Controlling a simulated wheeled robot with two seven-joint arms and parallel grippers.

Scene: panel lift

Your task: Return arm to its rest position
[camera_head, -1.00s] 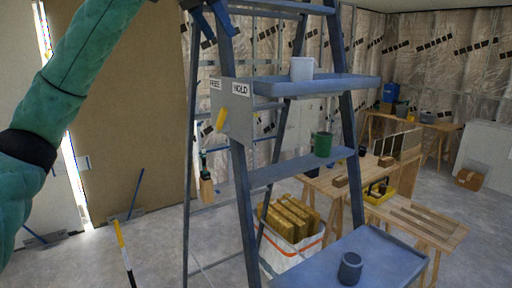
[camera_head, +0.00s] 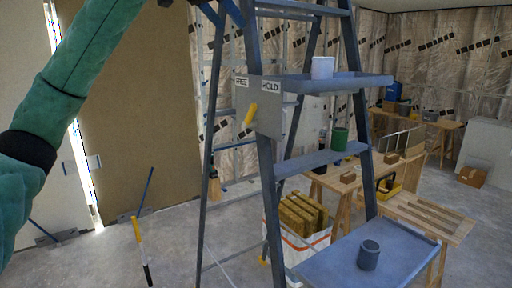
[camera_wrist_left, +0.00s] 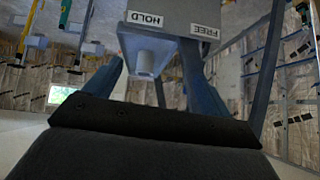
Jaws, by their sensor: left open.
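My left arm (camera_head: 85,70) comes in from the left and reaches up to the top edge of the head view. My left gripper (camera_head: 221,14) has blue fingers and shows partly there, beside the top of the blue-grey stepladder (camera_head: 266,170). In the left wrist view the open gripper (camera_wrist_left: 153,65) has its fingers apart. A grey box (camera_head: 270,103) on the ladder carries FREE and HOLD labels and a yellow lever (camera_head: 249,114). Contact cannot be told. My right gripper is out of view.
A white cup (camera_head: 322,68), a green can (camera_head: 339,139) and a grey pot (camera_head: 369,255) stand on the ladder's shelves. A brown panel (camera_head: 140,110) leans behind my arm. Workbenches (camera_head: 425,212) stand at the right.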

